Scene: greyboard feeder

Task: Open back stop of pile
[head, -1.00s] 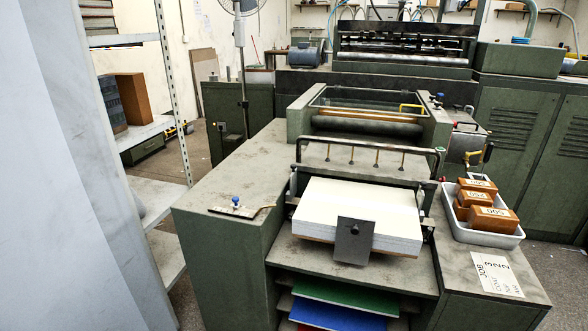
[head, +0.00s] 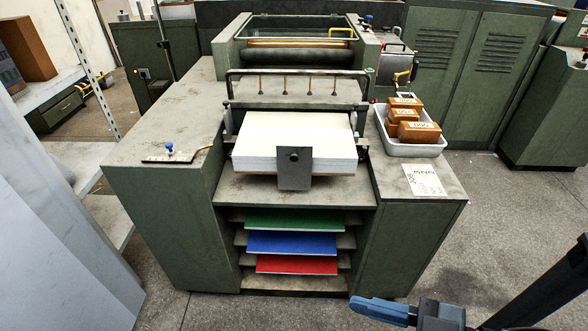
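The pile of white board (head: 296,135) lies on the feeder's bed in the head view. A dark grey plate with a round black knob (head: 294,170), which looks like the back stop, stands upright against the near face of the pile. My gripper (head: 368,308) shows at the bottom edge, right of centre, with a blue finger pointing left. It is well apart from the plate, in front of the feeder. Only part of it shows, and I cannot tell whether its fingers are apart.
A grey tray (head: 414,148) with orange-brown blocks sits on the right side top, behind a job card (head: 424,180). Green, blue and red boards lie on shelves below the pile. A bar (head: 296,73) spans above the pile's far end. A pale panel (head: 50,210) stands at left.

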